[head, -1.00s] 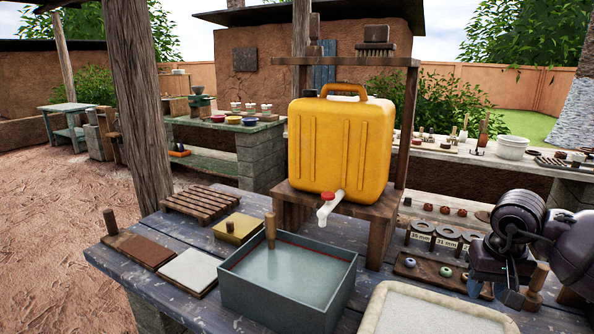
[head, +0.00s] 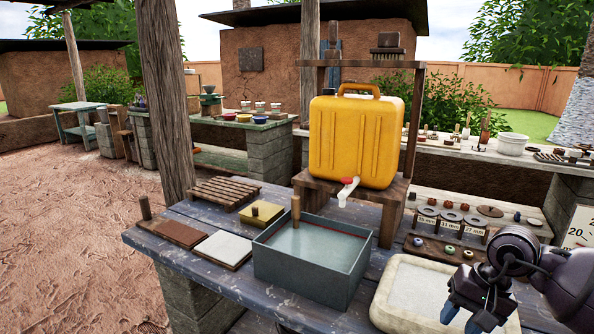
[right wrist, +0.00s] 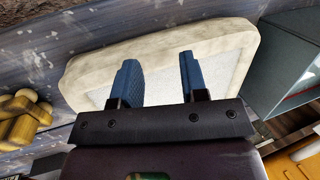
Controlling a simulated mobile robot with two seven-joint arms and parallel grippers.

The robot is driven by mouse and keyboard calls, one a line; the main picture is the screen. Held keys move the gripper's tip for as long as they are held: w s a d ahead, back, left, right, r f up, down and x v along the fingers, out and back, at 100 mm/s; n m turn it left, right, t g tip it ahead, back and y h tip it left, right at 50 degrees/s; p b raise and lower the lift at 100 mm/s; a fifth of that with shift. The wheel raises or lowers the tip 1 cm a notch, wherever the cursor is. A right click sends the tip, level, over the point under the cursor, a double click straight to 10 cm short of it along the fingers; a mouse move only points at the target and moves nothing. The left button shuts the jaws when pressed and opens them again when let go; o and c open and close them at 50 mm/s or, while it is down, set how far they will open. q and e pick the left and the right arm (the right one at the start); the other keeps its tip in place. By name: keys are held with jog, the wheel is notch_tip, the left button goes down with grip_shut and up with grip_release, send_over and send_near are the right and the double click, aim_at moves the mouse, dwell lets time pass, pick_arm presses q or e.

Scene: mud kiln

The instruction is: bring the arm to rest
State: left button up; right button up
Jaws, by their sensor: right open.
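My right gripper (head: 464,316) is in the lower right of the head view, above the pale-rimmed tray (head: 392,268). Its two blue fingers stand apart with nothing between them. In the right wrist view the open right gripper (right wrist: 158,75) is over the same tray (right wrist: 215,42), with the tray's light inner surface visible between the fingers. My left gripper is not in the head view.
A grey water-filled box (head: 310,283) stands left of the tray, below a yellow jerrycan (head: 352,140) with a tap on a wooden stand (head: 390,205). Small boards (head: 222,250) and a slatted rack (head: 225,193) lie further left. Labelled rings (head: 450,226) stand behind the tray.

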jog(key=s+a+f+m+t+y+p, duration=0.1)
jog(key=s+a+m+t+y, duration=0.1)
jog(key=s+a+m+y, duration=0.35)
jog(key=s+a+m+t+y+p, duration=0.1)
jog(key=s+a+m+y, duration=0.2)
jog(key=a+m+y, duration=0.6)
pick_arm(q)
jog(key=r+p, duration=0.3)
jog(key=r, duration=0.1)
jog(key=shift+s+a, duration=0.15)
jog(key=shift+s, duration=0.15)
pick_arm(e)
jog(key=s+d+f+n+t+h, duration=0.3)
jog(key=s+d+f+n+h, duration=0.2)
jog(key=s+f+n+h, duration=0.3)
jog(key=s+d+f+n+t+h, duration=0.4)
jog(key=s+f+n+h, duration=0.5)
jog(key=n, duration=0.4)
jog(key=shift+d+f+h, duration=0.15)
jog(key=shift+d+h, duration=0.3)
